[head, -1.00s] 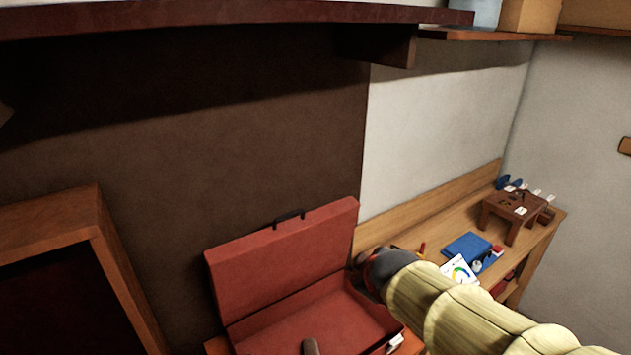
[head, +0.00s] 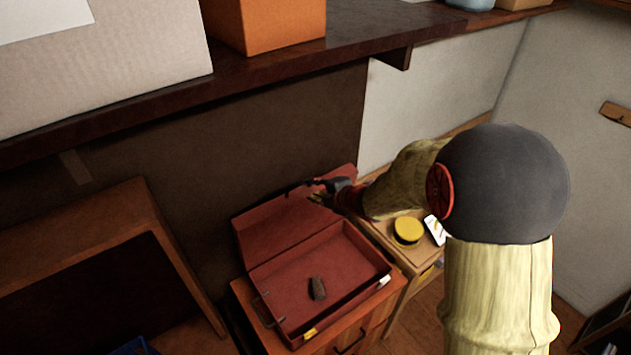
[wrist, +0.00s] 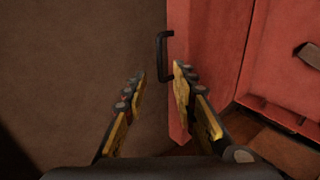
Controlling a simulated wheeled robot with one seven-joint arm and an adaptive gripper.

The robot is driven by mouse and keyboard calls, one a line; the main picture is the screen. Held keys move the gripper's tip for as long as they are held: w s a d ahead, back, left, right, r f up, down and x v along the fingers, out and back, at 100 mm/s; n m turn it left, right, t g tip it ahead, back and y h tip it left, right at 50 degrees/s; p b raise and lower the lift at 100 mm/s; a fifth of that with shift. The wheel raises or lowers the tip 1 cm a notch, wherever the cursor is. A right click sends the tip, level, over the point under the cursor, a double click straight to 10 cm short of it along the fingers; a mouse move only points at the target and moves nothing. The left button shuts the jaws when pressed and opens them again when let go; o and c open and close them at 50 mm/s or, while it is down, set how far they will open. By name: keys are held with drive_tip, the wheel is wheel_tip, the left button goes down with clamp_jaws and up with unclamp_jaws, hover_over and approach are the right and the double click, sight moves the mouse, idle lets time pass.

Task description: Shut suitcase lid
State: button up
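The red suitcase (head: 300,275) lies open on a wooden cabinet. Its lid (head: 275,225) stands raised at the back, against the dark wall side. The lid also shows in the wrist view (wrist: 208,50), with its black handle (wrist: 161,55) on the edge just beyond my fingertips. My gripper (head: 316,197) is at the lid's upper edge; in the wrist view its fingers (wrist: 158,76) are apart, with nothing seen held. The right finger overlaps the lid's edge, and the left finger is over the brown wall. Whether either finger touches the lid cannot be told.
A small dark object (head: 318,289) lies inside the suitcase base. A shelf (head: 270,75) with boxes runs above. A wooden frame (head: 150,225) stands at left. A desk with a yellow round item (head: 407,230) is at right, partly behind my arm.

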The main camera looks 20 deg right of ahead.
sight(300, 185)
drive_tip(key=b+x, duration=0.3)
drive_tip(key=x, duration=0.5)
drive_tip(key=shift+w+a+f+b, duration=0.1)
drive_tip(key=shift+w+f+b, duration=0.15)
drive_tip(key=shift+b, duration=0.1)
drive_tip(key=shift+b+x, duration=0.55)
drive_tip(key=shift+x, duration=0.7)
drive_tip(key=shift+r, duration=0.1)
drive_tip(key=shift+c, duration=0.8)
